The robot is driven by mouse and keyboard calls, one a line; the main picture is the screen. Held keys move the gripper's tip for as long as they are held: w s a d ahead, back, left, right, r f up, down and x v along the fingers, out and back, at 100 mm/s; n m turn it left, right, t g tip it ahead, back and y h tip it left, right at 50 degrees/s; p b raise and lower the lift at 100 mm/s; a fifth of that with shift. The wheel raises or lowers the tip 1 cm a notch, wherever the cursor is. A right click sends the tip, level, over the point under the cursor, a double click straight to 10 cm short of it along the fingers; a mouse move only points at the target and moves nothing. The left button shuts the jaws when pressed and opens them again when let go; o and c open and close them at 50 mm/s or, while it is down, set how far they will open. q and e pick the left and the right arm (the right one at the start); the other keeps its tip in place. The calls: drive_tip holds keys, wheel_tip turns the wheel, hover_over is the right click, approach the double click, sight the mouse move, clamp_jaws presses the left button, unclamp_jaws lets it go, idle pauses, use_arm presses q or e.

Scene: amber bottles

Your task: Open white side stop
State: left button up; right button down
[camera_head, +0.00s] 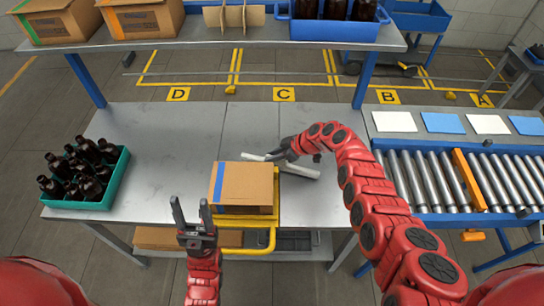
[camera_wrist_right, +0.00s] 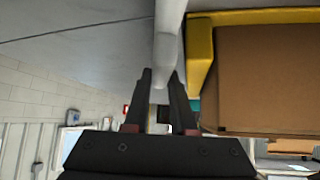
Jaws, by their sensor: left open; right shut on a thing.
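The white side stop (camera_head: 302,170) is a pale bar lying beside the far edge of the cardboard box on the metal table. My right gripper (camera_head: 283,156) is shut on it. In the right wrist view the side stop (camera_wrist_right: 168,35) runs between the two fingers of my right gripper (camera_wrist_right: 161,75). Part of the bar is hidden by the gripper. My left gripper (camera_head: 190,204) is open and empty, pointing up in front of the table's near edge, left of the box.
The cardboard box (camera_head: 240,184) with a blue stripe sits in a yellow frame (camera_head: 264,238). A green crate (camera_head: 112,185) of amber bottles stands at the left. A roller conveyor (camera_head: 430,180) adjoins on the right. The table between crate and box is clear.

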drive_tip(key=shift+w+a+n+b, duration=0.1)
drive_tip(key=shift+n+b, duration=0.4)
drive_tip(key=shift+b, duration=4.5)
drive_tip(key=shift+r+g+b, duration=0.1)
drive_tip(key=shift+g+b, duration=0.2)
drive_tip(key=shift+b, duration=0.1)
drive_tip(key=shift+r, duration=0.1)
drive_tip(key=c, duration=1)
unclamp_jaws()
drive_tip(key=shift+s, duration=0.2)
drive_tip(key=shift+d, duration=0.2)
